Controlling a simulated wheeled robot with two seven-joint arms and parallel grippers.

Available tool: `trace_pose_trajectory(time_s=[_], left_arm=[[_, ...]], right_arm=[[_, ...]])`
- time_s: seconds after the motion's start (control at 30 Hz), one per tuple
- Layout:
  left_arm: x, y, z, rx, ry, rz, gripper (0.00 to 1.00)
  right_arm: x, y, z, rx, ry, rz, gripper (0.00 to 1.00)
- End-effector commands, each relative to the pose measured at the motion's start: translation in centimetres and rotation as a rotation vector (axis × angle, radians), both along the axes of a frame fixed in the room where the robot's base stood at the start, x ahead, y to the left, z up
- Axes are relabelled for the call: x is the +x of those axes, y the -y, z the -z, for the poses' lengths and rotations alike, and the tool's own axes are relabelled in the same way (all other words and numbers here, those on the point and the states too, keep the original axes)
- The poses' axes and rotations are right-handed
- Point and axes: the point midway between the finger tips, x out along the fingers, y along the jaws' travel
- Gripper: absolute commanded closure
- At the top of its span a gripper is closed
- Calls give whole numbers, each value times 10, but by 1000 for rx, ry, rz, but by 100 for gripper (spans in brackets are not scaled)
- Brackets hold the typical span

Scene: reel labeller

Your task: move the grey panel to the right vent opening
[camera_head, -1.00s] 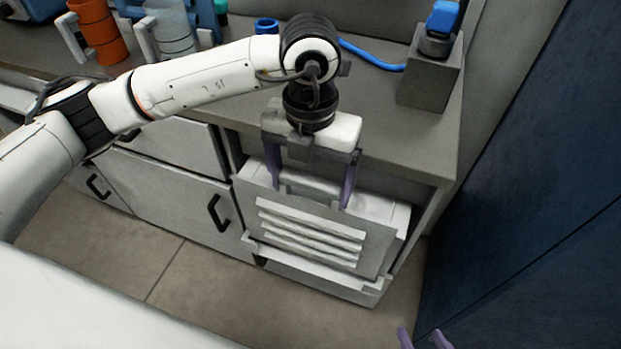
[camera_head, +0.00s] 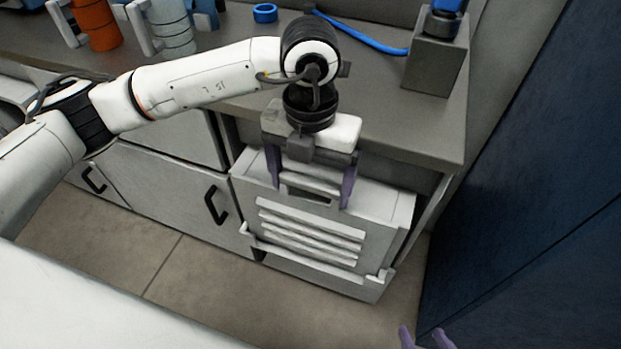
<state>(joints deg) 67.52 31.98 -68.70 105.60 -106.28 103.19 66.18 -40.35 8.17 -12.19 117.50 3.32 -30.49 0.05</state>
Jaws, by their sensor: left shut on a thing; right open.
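The grey panel (camera_head: 349,220) has several pale horizontal slats and a handle slot near its top. It stands nearly upright in front of the white unit under the right end of the counter. My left gripper (camera_head: 311,188) is above it, fingers down, shut on the panel's upper part by the slot. The panel covers the unit's front, so no right vent opening shows. Small pale brackets show at the panel's lower left (camera_head: 247,231) and lower right (camera_head: 379,276). I cannot tell whether the panel touches them. My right gripper (camera_head: 427,341) is open and empty at the bottom edge, mostly out of view.
The grey counter (camera_head: 390,135) overhangs the unit. A grey block (camera_head: 437,65) with a blue-topped part and a blue cable (camera_head: 365,43) stand on it. Cabinet doors with a black handle (camera_head: 216,204) lie left. A dark blue wall (camera_head: 530,200) closes the right side. The floor in front is clear.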

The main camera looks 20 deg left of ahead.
Motion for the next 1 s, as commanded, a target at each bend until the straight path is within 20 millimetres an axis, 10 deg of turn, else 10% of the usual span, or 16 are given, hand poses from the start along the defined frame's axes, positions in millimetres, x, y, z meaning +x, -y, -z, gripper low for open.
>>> trace_pose_trajectory(time_s=[0.47, 0.5, 0.57, 1.0], left_arm=[[1, 0, 7, -1, 3, 0, 77], [1, 0, 7, -1, 3, 0, 11], [1, 0, 7, -1, 2, 0, 1], [1, 1, -13, -1, 3, 0, 0]], right_arm=[[3, 1, 1, 1, 10, -2, 51], [3, 1, 1, 1, 10, -2, 51], [2, 1, 1, 1, 9, -2, 51], [0, 1, 2, -1, 3, -3, 51]])
